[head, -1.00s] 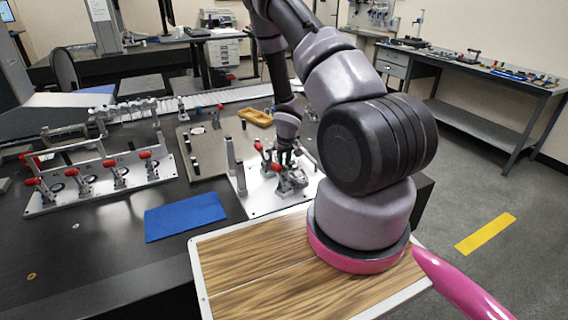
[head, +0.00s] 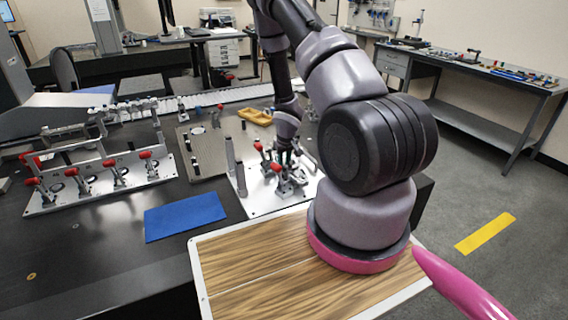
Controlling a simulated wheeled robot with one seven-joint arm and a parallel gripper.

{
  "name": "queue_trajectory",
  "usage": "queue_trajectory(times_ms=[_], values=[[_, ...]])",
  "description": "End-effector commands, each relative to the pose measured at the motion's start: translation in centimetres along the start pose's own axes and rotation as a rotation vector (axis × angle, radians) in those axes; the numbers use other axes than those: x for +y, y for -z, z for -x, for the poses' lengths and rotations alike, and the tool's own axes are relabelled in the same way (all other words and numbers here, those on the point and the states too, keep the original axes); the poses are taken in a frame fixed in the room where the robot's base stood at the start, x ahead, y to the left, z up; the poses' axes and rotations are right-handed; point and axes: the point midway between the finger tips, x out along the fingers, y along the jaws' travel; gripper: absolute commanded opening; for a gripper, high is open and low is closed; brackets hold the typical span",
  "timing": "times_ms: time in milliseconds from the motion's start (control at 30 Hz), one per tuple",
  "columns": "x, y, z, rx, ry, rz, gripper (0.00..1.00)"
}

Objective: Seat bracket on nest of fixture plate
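The fixture plate (head: 262,203) is a pale metal plate on the dark table, with upright posts at its left and red-handled toggle clamps (head: 277,168) around its middle. My gripper (head: 289,158) points down over the middle of this plate, close above the grey metal parts there. Its fingers are small and dark, and I cannot tell whether they are open or shut. I cannot pick out the bracket or the nest with certainty among the grey parts below the fingers.
A wood-grain board with a pale rim (head: 225,262) lies in front. A blue mat (head: 185,216) is to the left. Another plate with several red-handled clamps (head: 100,183) stands farther left. A perforated plate (head: 203,152) and a yellow tray (head: 255,117) are behind.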

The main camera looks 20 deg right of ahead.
Motion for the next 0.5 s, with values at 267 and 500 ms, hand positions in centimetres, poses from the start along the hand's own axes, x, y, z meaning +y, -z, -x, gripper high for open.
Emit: queue_trajectory(times_ms=[267,500], values=[[0.0,-0.02,-0.17,0.0,0.0,0.0,0.0],[-0.02,-0.1,-0.6,0.001,0.0,-0.001,0.0]])
